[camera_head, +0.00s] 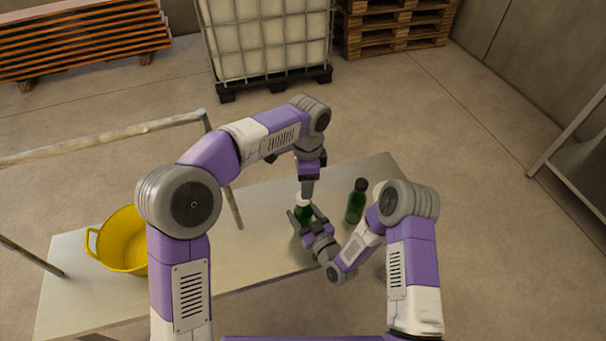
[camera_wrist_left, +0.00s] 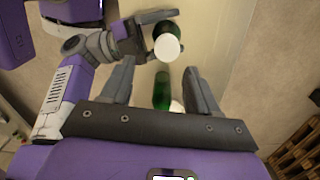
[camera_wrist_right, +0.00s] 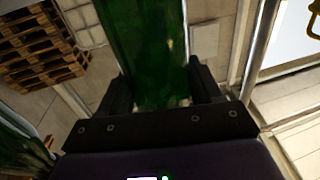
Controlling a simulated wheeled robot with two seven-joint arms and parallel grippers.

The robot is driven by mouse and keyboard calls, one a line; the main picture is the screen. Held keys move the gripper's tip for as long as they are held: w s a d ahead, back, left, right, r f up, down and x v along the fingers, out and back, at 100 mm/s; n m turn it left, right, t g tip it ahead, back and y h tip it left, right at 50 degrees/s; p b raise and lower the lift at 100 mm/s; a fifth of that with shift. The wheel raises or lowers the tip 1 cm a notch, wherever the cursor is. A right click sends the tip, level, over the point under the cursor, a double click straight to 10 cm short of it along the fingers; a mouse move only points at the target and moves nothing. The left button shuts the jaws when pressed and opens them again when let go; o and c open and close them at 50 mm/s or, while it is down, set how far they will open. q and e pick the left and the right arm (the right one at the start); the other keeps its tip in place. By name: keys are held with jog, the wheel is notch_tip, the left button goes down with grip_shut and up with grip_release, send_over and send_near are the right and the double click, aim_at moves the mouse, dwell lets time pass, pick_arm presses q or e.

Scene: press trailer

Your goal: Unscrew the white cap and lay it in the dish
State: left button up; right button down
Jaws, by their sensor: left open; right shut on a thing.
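A green bottle (camera_head: 303,214) with a white cap (camera_head: 303,198) stands on the table. My right gripper (camera_head: 304,219) is shut around its body; the right wrist view shows the green glass (camera_wrist_right: 150,50) between the fingers. The left wrist view shows the white cap (camera_wrist_left: 167,47) on the bottle's top. My left gripper (camera_head: 307,192) points down over the cap; its fingers stand open in the left wrist view (camera_wrist_left: 160,82), with the cap beyond the tips. I cannot clearly make out the dish; a pale shape (camera_wrist_left: 177,106) is partly hidden behind my left gripper.
A second green bottle (camera_head: 356,204) with a dark cap stands close to the right. A yellow tub (camera_head: 122,240) sits on the table's left part. The table (camera_head: 260,235) is clear between tub and bottles. A metal rail (camera_head: 100,138) runs at the left.

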pick_arm(q)
jog(key=m, duration=0.6)
jog(key=shift+f, duration=0.1)
jog(key=m, duration=0.6)
jog(key=shift+m, duration=0.3)
jog(key=m, duration=0.5)
jog(key=shift+w+a+r+m, duration=0.15)
jog(key=shift+r+m, duration=0.2)
jog(key=shift+m, duration=0.05)
jog(key=m, duration=0.6)
jog(key=shift+w+a+r, duration=0.15)
jog(key=shift+w+r, duration=0.05)
jog(key=shift+r, duration=0.15)
jog(key=shift+f, duration=0.55)
send_over(303, 215)
jog(key=w, duration=0.2)
jog(key=f, duration=0.7)
jog(key=shift+w, duration=0.2)
